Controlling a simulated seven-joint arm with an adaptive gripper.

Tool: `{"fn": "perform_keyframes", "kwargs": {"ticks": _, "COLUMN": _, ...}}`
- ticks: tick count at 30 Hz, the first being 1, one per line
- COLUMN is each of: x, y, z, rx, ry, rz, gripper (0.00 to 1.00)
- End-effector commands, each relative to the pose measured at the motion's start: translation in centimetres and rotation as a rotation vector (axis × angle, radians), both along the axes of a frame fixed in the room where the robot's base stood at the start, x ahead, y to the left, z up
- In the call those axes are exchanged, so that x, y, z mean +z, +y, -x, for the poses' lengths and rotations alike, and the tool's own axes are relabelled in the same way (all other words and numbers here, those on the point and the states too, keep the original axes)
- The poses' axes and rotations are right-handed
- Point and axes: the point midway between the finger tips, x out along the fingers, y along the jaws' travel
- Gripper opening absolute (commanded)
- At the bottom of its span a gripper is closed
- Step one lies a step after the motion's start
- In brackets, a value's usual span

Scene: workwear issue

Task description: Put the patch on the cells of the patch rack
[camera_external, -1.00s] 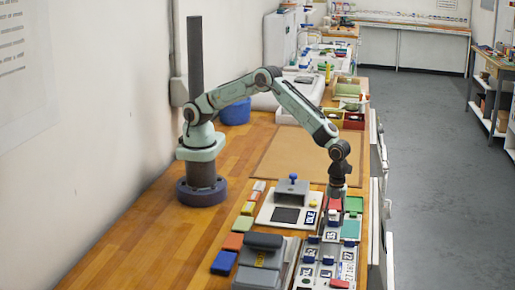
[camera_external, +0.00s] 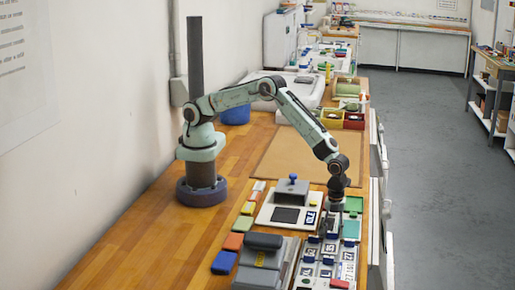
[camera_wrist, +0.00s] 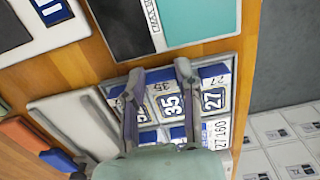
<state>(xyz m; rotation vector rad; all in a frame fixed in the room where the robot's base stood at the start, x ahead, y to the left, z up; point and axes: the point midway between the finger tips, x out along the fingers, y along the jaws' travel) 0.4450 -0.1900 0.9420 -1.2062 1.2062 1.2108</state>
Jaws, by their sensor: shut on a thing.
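The patch rack (camera_external: 318,268) lies at the front right of the bench, a pale rack of cells with blue and white number patches; it also shows in the wrist view (camera_wrist: 222,56). My gripper (camera_external: 331,233) is low over its far end. In the wrist view my gripper's two fingers (camera_wrist: 159,72) stand either side of a blue and white patch marked 35 (camera_wrist: 170,104) and are shut on it. The patch is at the rack's surface; whether it is fully seated in a cell I cannot tell. A patch marked 27 (camera_wrist: 213,99) sits just right of it.
A grey press (camera_external: 292,187) on a white base stands behind the rack. A teal panel (camera_external: 351,229) and a green tray (camera_external: 353,204) lie along the right edge. A dark grey device (camera_external: 262,262) is left of the rack. Colored blocks (camera_external: 223,262) line the left.

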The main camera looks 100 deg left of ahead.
Motion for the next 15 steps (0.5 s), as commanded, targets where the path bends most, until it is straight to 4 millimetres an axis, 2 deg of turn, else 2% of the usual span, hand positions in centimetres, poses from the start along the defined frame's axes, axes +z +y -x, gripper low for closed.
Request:
{"fn": "perform_keyframes", "kwargs": {"ticks": 8, "x": -0.55, "y": 0.0, "z": -0.02, "rx": 0.0, "ry": 0.0, "rz": 0.0, "gripper": 0.14}}
{"fn": "perform_keyframes", "kwargs": {"ticks": 9, "x": -0.59, "y": 0.0, "z": -0.03, "rx": 0.0, "ry": -0.001, "rz": 0.0, "gripper": 0.34}}
{"fn": "perform_keyframes", "kwargs": {"ticks": 12, "x": -0.57, "y": -0.01, "z": -0.03, "rx": 0.0, "ry": -0.001, "rz": 0.0, "gripper": 0.62}}
{"fn": "perform_keyframes", "kwargs": {"ticks": 15, "x": -0.57, "y": -0.01, "z": -0.02, "rx": 0.0, "ry": -0.001, "rz": 0.0, "gripper": 0.62}}
